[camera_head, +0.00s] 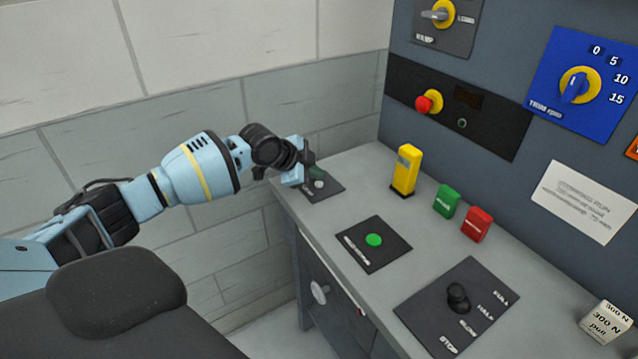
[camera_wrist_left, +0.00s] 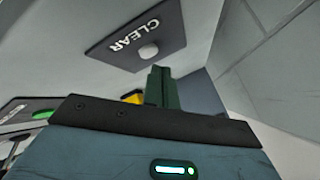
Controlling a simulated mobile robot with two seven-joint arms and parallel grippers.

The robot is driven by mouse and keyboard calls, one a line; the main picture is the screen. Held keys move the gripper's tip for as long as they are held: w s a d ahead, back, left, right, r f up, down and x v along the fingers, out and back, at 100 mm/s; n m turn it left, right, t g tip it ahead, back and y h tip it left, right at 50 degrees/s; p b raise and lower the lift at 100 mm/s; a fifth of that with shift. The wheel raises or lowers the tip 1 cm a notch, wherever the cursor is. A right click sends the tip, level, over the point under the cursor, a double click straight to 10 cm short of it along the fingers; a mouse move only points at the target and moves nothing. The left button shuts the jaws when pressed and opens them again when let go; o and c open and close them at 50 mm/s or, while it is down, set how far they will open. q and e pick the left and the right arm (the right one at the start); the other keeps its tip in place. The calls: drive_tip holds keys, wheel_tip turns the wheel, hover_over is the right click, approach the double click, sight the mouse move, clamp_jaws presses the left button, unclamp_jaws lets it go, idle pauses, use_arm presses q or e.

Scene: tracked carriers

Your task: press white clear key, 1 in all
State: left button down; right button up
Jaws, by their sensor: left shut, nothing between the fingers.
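The white clear key (camera_head: 319,184) is a small round button on a dark plate at the far left end of the grey console. In the left wrist view the white key (camera_wrist_left: 148,52) sits beside the word CLEAR on its dark plate (camera_wrist_left: 115,47). My left gripper (camera_head: 313,171) is over this plate, with its dark fingers together and nothing between them. In the left wrist view the shut fingers (camera_wrist_left: 157,82) show close to the key; I cannot tell whether they touch it. My right gripper is not in view.
A plate with a green button (camera_head: 374,240) and a plate with a black lever (camera_head: 458,297) lie nearer on the console. A yellow block (camera_head: 405,170), a green block (camera_head: 446,201) and a red block (camera_head: 477,224) stand along the back. A wall rises behind the left end.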

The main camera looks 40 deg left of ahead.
use_arm(q)
drive_tip(key=shift+f, duration=0.1)
idle(0.4)
drive_tip(key=shift+f, duration=0.3)
drive_tip(key=shift+f, duration=0.5)
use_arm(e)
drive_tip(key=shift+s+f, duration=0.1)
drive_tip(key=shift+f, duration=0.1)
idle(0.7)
use_arm(q)
drive_tip(key=shift+r, duration=0.1)
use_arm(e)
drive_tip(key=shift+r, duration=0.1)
use_arm(q)
drive_tip(key=shift+r+p, duration=0.35)
drive_tip(key=shift+r, duration=0.4)
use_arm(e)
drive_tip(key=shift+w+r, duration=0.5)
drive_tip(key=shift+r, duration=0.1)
use_arm(q)
drive_tip(key=shift+r, duration=0.1)
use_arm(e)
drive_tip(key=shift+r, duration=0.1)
